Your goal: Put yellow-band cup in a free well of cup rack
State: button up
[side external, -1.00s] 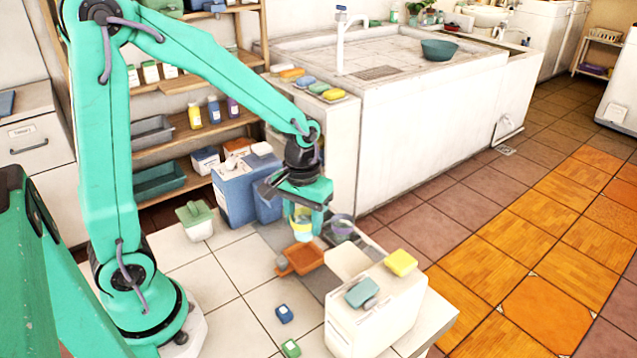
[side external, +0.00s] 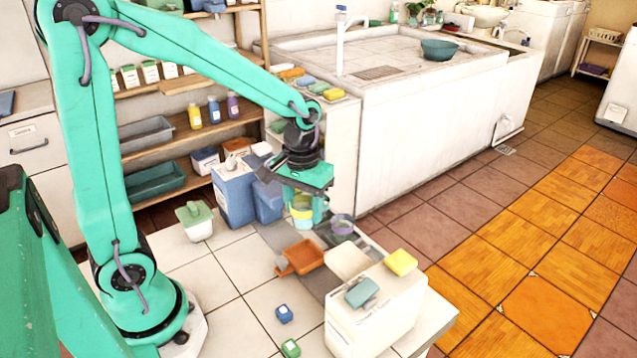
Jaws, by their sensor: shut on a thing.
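My gripper (side external: 303,212) is shut on the yellow-band cup (side external: 302,203) and holds it upright above the work area. The cup shows a yellow band above a pale blue-green lower part, and the fingers cover some of it. A purple-band cup (side external: 343,226) stands just right of and below the held cup. It appears to stand in a dark grey piece (side external: 326,236) that looks like the cup rack. Its wells are too small and too hidden to tell apart.
An orange-brown tray (side external: 301,256) lies in front of the held cup. A white block (side external: 375,315) at front right bears a teal sponge (side external: 362,292) and a yellow sponge (side external: 400,262). Blue bins (side external: 235,195) stand behind left. The white basin (side external: 400,120) is behind.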

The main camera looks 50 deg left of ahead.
jog(key=shift+w+d, duration=0.35)
jog(key=shift+w, duration=0.2)
jog(key=w+d, duration=0.9)
jog(key=w, duration=0.1)
jog(key=shift+s+a+f, duration=0.1)
jog(key=shift+f, duration=5)
jog(key=shift+f, duration=0.1)
jog(key=o, duration=1)
notch_tip(320, 180, up, 12)
jog(key=shift+r, duration=0.15)
